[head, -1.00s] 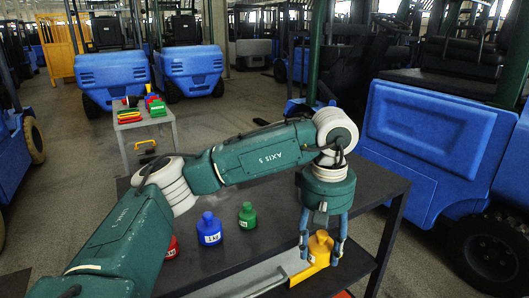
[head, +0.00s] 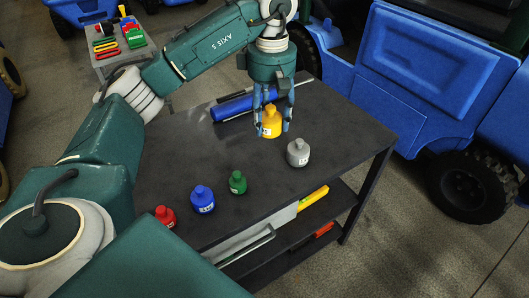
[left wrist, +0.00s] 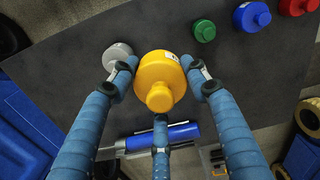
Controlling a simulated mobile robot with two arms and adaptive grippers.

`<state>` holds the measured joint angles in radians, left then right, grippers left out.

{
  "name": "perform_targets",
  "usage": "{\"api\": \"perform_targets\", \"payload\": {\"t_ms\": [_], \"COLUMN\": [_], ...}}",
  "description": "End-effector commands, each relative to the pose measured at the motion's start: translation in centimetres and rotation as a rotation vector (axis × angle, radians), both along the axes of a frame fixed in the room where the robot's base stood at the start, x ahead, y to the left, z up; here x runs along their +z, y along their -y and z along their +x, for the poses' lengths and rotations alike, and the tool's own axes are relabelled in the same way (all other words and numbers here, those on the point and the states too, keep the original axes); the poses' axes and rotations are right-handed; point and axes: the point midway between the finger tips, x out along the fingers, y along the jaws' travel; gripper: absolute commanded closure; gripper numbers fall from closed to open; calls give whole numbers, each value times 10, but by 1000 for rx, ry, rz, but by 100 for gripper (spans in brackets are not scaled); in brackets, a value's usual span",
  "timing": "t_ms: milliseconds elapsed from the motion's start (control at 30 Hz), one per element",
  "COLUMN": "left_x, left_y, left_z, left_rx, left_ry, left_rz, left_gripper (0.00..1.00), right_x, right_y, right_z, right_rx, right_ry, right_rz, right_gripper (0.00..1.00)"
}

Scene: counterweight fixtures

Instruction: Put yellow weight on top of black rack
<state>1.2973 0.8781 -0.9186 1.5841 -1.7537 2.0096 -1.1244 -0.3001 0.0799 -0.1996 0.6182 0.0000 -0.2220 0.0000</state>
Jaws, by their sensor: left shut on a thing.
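The yellow weight (head: 271,123) is a bottle-shaped piece with a pale label, upright at the top of the black rack (head: 175,170), toward its far right. My left gripper (head: 272,127) points down with its blue fingers closed around it. In the left wrist view, the yellow weight (left wrist: 160,82) sits between the fingers (left wrist: 160,92). I cannot tell whether its base touches the rack top. My right gripper is not in view.
A grey weight (head: 298,152) stands close to the yellow one. Green (head: 237,182), blue (head: 203,199) and red (head: 165,217) weights stand near the front edge. A blue cylinder (head: 236,107) lies behind. A yellow tool (head: 313,198) is on the lower shelf. The middle top is clear.

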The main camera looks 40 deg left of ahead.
Motion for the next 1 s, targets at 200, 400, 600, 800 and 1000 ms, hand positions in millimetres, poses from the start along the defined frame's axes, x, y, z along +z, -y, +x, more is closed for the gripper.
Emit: {"api": "perform_targets", "payload": {"t_ms": [200, 400, 600, 800, 1000], "left_x": [-50, -92, -117, -127, -152], "left_y": [0, 0, 1, 1, 1], "left_z": [-1, 0, 1, 1, 0], "left_rx": [-2, -2, -2, -2, -3], "left_ry": [-2, 1, 5, 4, 1], "left_rz": [-1, -1, -2, -1, -1], "left_gripper": [100, 100, 100, 100, 100], "right_x": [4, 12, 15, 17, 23], "right_y": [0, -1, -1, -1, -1], "right_z": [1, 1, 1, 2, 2], "right_rx": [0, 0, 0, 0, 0], "right_ry": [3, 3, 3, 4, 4], "right_rz": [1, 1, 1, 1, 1], "right_gripper": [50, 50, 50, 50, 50]}}
